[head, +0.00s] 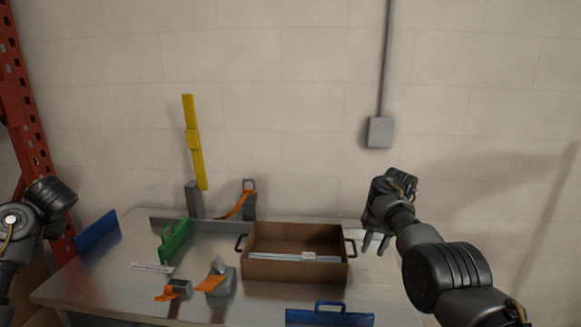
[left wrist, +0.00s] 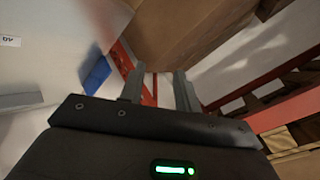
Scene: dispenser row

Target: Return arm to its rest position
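My right arm comes in from the right in the head view. Its gripper (head: 375,246) points down, its two fingers apart with nothing between them, over the table's right part just right of the brown box. My left arm (head: 40,210) shows at the left edge of the head view, with its gripper out of sight there. In the left wrist view my left gripper (left wrist: 160,74) has its two fingers apart and empty, off the table's left side near the red rack.
The metal table (head: 120,275) carries a brown box (head: 270,272) with black handles, a green divider (head: 175,240), orange-tipped dispensers (head: 215,280), and blue panels (head: 97,231) and (head: 330,316). A tall yellow strip (head: 193,140) stands behind. A red rack (head: 28,125) is at left.

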